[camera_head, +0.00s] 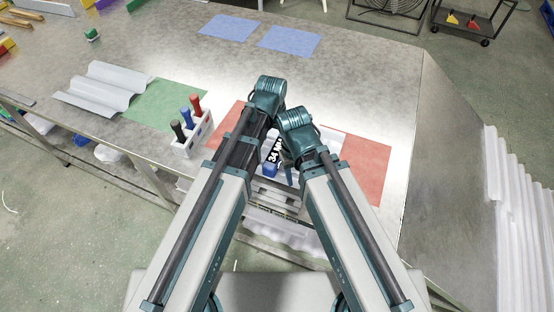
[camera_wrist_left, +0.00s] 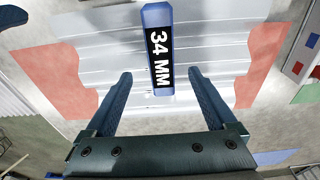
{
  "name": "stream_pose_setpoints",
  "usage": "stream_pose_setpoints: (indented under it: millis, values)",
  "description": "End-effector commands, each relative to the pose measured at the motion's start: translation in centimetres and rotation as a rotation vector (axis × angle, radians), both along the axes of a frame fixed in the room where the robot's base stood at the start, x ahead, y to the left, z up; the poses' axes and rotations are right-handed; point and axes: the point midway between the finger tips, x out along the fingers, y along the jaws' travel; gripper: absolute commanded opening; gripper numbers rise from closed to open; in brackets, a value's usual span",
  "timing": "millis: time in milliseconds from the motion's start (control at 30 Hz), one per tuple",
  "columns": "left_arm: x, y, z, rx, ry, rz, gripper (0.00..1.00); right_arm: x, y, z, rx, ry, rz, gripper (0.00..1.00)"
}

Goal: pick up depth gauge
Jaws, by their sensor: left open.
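The depth gauge (camera_head: 274,154) is a flat blue bar with a black label reading "34 MM" in white. In the head view it lies between my two arms, partly hidden by them. In the left wrist view the gauge (camera_wrist_left: 157,14) stands upright in the picture over a pale corrugated sheet (camera_wrist_left: 105,48). My left gripper (camera_wrist_left: 160,78) is open, one dark blue finger on each side of the gauge's labelled end, with gaps on both sides. The left gripper (camera_head: 276,150) is mostly covered in the head view. My right gripper is hidden behind its own arm.
A white holder (camera_head: 196,138) with red, blue and black-handled tools stands left of my left arm. Another corrugated sheet (camera_head: 103,90) lies by a green mat (camera_head: 160,108). Red mats (camera_head: 362,165) flank the work area. The table's far middle, before two blue mats (camera_head: 290,41), is clear.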

Motion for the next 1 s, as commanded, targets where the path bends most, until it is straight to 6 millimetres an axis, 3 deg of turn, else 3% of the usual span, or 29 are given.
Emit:
stream_pose_setpoints:
  millis: [33, 200, 567, 1000]
  values:
    - [0.1, -0.1, -1.5, 0.000, 0.000, 0.000, 0.90, 0.0, 0.0, -1.5, 0.000, 0.000, 0.000, 0.50]
    - [0.4, -0.2, -3.4, 0.000, 0.000, 0.000, 0.90, 0.0, 0.0, -3.4, 0.000, 0.000, 0.000, 0.50]
    - [0.5, -0.2, -4.1, 0.000, 0.000, 0.000, 0.90, 0.0, 0.0, -4.1, 0.000, 0.000, 0.000, 0.50]
    - [1.2, -0.3, -8.7, 0.000, 0.000, 0.000, 0.90, 0.0, 0.0, -8.7, 0.000, 0.000, 0.000, 0.50]
